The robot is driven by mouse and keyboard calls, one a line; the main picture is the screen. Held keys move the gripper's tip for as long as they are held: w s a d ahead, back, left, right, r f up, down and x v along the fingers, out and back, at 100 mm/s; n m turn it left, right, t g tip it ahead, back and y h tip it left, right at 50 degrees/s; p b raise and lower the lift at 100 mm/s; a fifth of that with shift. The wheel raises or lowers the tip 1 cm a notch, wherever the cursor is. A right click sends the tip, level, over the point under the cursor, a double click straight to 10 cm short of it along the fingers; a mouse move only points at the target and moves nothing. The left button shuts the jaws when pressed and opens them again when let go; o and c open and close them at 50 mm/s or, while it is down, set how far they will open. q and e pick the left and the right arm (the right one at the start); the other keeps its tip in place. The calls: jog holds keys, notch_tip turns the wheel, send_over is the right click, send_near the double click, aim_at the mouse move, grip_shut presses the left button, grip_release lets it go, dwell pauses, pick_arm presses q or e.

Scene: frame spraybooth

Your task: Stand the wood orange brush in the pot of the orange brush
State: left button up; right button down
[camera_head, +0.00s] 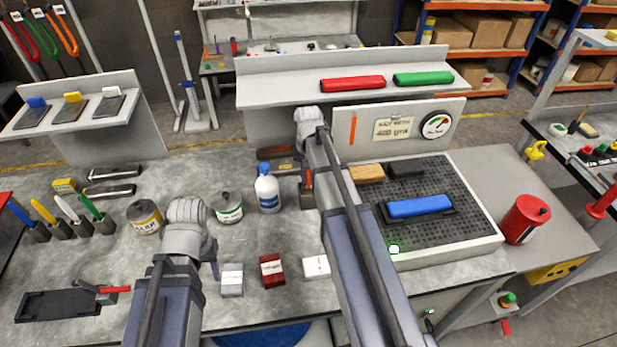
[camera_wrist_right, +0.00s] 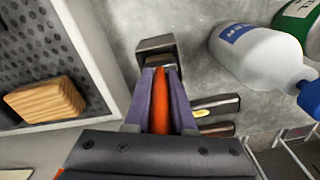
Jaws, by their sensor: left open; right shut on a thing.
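The wood orange brush (camera_wrist_right: 160,102) shows as an orange strip between the fingers of my right gripper (camera_wrist_right: 160,88), which is shut on it. In the head view, the orange strip (camera_head: 308,179) shows below my right wrist, beside my forearm. A dark grey square pot (camera_wrist_right: 157,44) stands just beyond the fingertips in the wrist view. It also shows in the head view (camera_head: 307,200), partly behind my arm. The brush's far end is hidden, so I cannot tell whether it is inside the pot. My left gripper (camera_head: 213,262) is open and empty over the bench, mostly hidden by its wrist.
A white bottle with a blue cap (camera_head: 267,190) stands close left of the pot. Two dark flat blocks (camera_wrist_right: 217,106) lie beside the pot. A perforated tray (camera_head: 455,190) is on its right. Several coloured brushes in pots (camera_head: 78,226) stand far left.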

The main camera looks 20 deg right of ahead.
jog(key=shift+f, duration=0.35)
jog(key=c, duration=0.7)
grip_release()
jog(key=shift+r, duration=0.1)
notch_tip(320, 180, up, 8)
jog(key=p, duration=0.7)
jog(key=shift+s+a+f, duration=0.1)
jog(key=shift+s+f, duration=0.05)
jog(key=shift+f, duration=0.1)
